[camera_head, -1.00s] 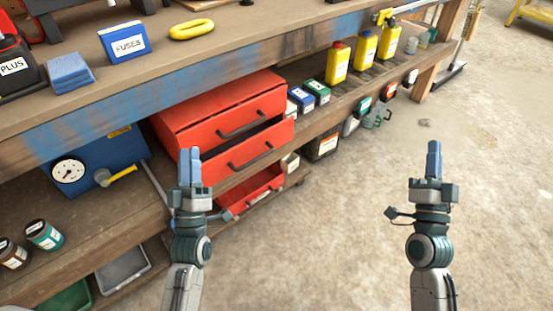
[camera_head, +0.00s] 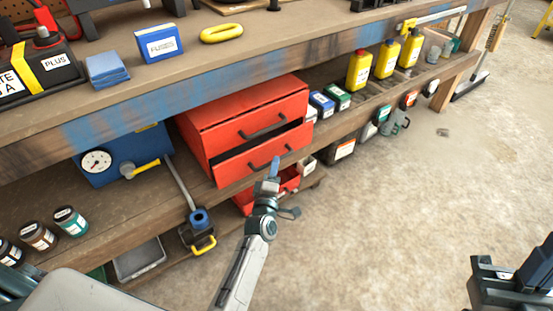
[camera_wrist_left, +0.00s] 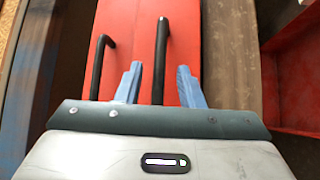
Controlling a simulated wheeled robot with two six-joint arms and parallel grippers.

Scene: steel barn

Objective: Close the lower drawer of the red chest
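The red chest (camera_head: 243,108) stands on the shelf under the workbench. Its lower drawer (camera_head: 236,173) stands out a little from the body, with a dark gap above its front. The upper drawer, with its own black handle (camera_head: 263,126), sits above. My left gripper (camera_head: 274,167) is in front of the lower drawer's handle (camera_head: 256,167). In the left wrist view its two blue fingers (camera_wrist_left: 160,85) are apart, with a black handle (camera_wrist_left: 161,50) showing between them. Contact cannot be told. Part of my right arm shows at the bottom right; its fingers are not visible.
An open red bin (camera_head: 288,183) sits below the shelf edge, near my left gripper. A blue gauge box (camera_head: 122,150) and a tool with a yellow handle (camera_head: 199,230) are to the left. Yellow bottles (camera_head: 359,70) stand on the right.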

